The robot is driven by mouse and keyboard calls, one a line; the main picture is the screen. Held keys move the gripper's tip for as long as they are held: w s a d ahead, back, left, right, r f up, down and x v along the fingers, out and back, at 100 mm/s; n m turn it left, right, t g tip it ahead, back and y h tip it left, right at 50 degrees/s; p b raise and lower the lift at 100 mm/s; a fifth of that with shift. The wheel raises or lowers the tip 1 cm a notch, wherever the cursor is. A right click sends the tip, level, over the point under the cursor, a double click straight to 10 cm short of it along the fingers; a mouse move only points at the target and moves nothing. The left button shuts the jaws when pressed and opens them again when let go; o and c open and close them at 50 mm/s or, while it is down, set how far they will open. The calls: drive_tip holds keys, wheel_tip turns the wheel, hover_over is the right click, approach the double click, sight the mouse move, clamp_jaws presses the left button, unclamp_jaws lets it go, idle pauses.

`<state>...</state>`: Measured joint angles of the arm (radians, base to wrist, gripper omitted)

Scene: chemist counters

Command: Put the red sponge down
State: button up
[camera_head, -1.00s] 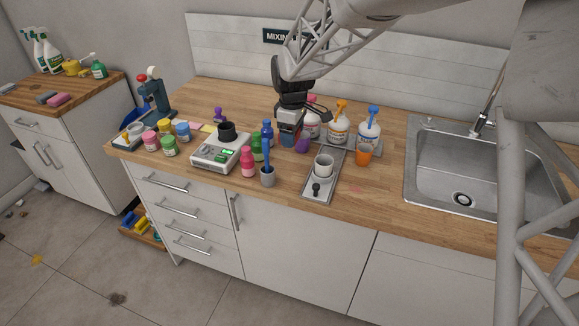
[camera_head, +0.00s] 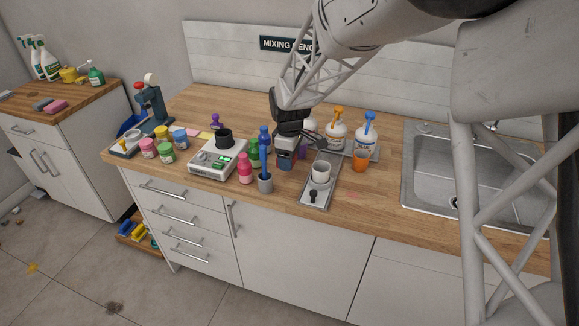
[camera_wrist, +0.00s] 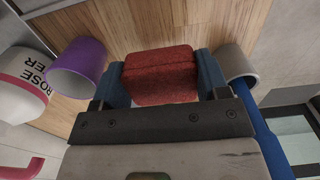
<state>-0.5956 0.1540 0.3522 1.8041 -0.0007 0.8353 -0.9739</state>
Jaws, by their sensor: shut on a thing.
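The red sponge (camera_wrist: 160,73) is between the two blue fingers of my gripper (camera_wrist: 165,85) in the wrist view, with wood countertop behind it. My gripper is shut on it. In the head view my gripper (camera_head: 285,160) is low over the wooden counter (camera_head: 345,205), between the green bottles and the metal tray. The sponge can barely be made out there. I cannot tell whether the sponge touches the counter.
A purple cup (camera_wrist: 78,68) and a grey holder (camera_wrist: 234,62) with a blue tool flank the gripper closely. The metal tray (camera_head: 317,193) with a white cup (camera_head: 321,173) is just right. A pink bottle (camera_head: 245,168) stands left. Counter is clear before the sink (camera_head: 470,175).

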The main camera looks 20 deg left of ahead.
drive_tip(key=shift+f, duration=0.1)
drive_tip(key=shift+f, duration=1.75)
drive_tip(key=shift+f, duration=0.15)
drive_tip(key=o, duration=1)
drive_tip(key=shift+c, duration=0.2)
wheel_tip(320, 180, up, 12)
drive_tip(key=shift+r, duration=0.15)
